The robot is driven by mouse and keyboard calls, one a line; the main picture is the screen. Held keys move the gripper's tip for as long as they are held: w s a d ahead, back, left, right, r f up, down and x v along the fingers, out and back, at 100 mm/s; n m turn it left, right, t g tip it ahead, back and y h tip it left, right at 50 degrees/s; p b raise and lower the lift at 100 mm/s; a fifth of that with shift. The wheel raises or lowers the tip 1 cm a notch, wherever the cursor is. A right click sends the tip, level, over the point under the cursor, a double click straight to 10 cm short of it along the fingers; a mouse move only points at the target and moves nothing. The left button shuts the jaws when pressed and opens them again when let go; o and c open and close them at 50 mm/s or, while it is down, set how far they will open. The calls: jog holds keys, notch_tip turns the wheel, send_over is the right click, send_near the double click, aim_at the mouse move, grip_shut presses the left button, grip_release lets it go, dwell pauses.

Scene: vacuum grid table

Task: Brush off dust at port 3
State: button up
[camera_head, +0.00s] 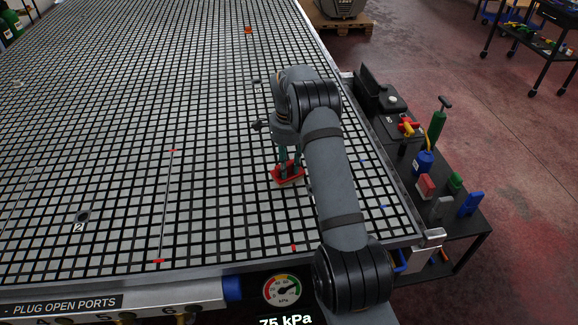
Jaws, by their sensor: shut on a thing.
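My gripper (287,163) points down over the right part of the grid table (130,150). It is shut on a flat red object (288,176), possibly a brush, held low at the grid surface. I cannot tell whether it touches the grid. No port marked 3 can be made out; my arm and gripper cover part of the grid. A dark round port marked 2 (83,216) lies at the left front. Another small dark port (257,82) lies beyond the gripper, its mark too small to read surely. No dust can be made out.
A dark side cart (455,235) at the right holds a red block (425,187), a green bottle (438,126), a blue item (471,204) and others. An orange object (248,30) sits on the far grid. A pressure gauge (283,291) is on the front edge. The left grid is largely clear.

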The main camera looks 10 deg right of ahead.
aim_at(288, 164)
jog(key=shift+r+p, duration=2.15)
jog(key=shift+r, duration=0.85)
jog(key=shift+r+p, duration=1.15)
jog(key=shift+r, duration=0.4)
jog(key=shift+f, duration=0.1)
jog(key=shift+p, duration=0.35)
